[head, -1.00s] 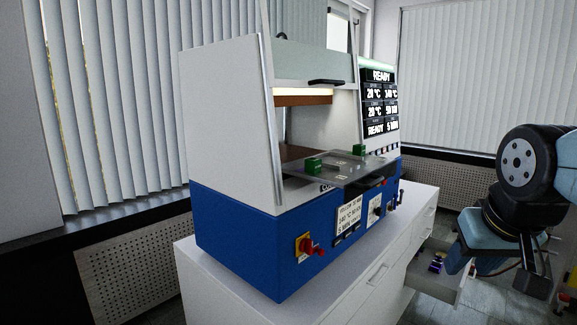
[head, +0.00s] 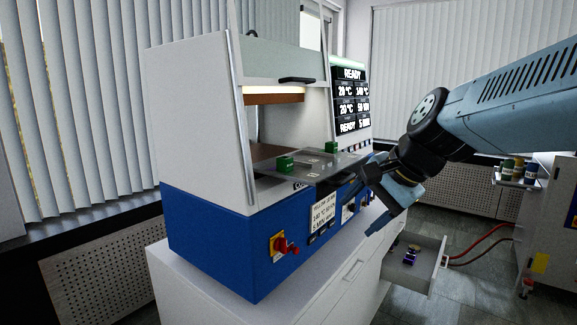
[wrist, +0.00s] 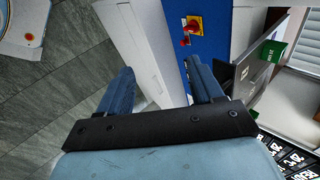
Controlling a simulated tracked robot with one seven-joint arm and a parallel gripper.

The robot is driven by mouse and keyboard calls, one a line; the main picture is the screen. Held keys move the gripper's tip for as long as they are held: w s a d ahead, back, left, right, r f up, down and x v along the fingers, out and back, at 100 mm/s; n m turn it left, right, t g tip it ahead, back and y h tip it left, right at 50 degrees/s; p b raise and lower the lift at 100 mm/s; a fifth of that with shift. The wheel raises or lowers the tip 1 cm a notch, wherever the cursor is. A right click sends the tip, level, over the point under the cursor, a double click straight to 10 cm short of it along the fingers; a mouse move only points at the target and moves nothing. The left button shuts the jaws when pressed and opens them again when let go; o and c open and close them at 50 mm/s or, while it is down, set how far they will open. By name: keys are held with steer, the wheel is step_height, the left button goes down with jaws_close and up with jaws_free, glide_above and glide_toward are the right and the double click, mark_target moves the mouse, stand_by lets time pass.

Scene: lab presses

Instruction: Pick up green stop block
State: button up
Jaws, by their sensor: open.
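Two green blocks sit on the metal plate (head: 300,178) at the open front of the press. The nearer green block (head: 286,163) is left of the farther green block (head: 331,147). In the wrist view a green block (wrist: 272,50) shows at the right, well to the side of my fingers. My gripper (head: 362,203) is open and empty. It is in front of the press, to the right of the plate and lower than the blocks. In the wrist view the jaws (wrist: 160,75) are spread, with the white cabinet beyond them.
The blue and white press (head: 215,230) stands on a white cabinet (head: 215,295). Its hood is raised, and its display (head: 350,98) reads READY. A red switch (head: 283,244) sticks out at the front. An open drawer (head: 425,265) lies below at the right.

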steer(key=w+a+r+m+t+y, duration=0.1)
steer(key=w+a+r+m+y, duration=0.3)
steer(key=w+m, duration=0.55)
steer(key=m+t+y, duration=0.2)
steer(key=m, duration=0.5)
glide_toward(290, 159)
steer(key=x, duration=1.2)
steer(key=shift+s+d, duration=0.1)
steer(key=c, duration=1.1)
